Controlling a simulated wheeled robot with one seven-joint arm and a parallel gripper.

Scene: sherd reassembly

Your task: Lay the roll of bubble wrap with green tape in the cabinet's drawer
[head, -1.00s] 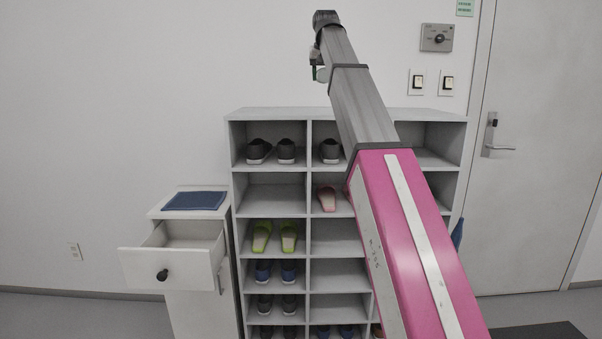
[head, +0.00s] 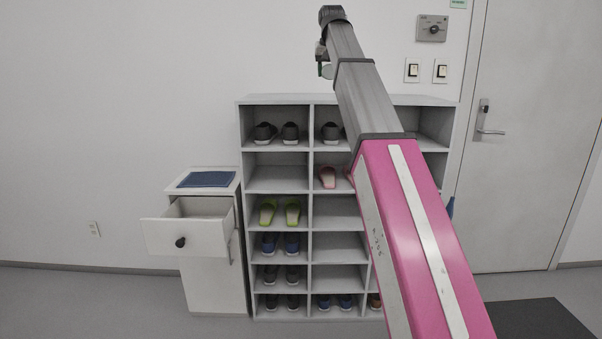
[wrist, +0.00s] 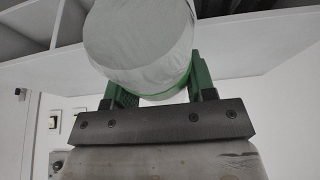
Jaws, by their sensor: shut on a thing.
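The roll of bubble wrap (wrist: 140,45) is a pale, whitish cylinder with a green band at its lower edge in the wrist view. My gripper (wrist: 155,88) has green fingers on either side of the roll and is shut on it. In the head view the roll (head: 327,71) shows small and pale under the end of my raised arm, above the shoe rack. The cabinet (head: 215,285) is white and stands left of the rack. Its drawer (head: 187,236) is pulled open, with a black knob, and its visible inside looks empty. The gripper is up and right of the drawer, apart from it.
A blue cloth or mat (head: 207,179) lies on the cabinet top. The grey shoe rack (head: 270,99) holds several pairs of shoes and slippers. A door (head: 530,140) is at the right. A dark mat (head: 535,318) lies on the floor. Floor left of the cabinet is clear.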

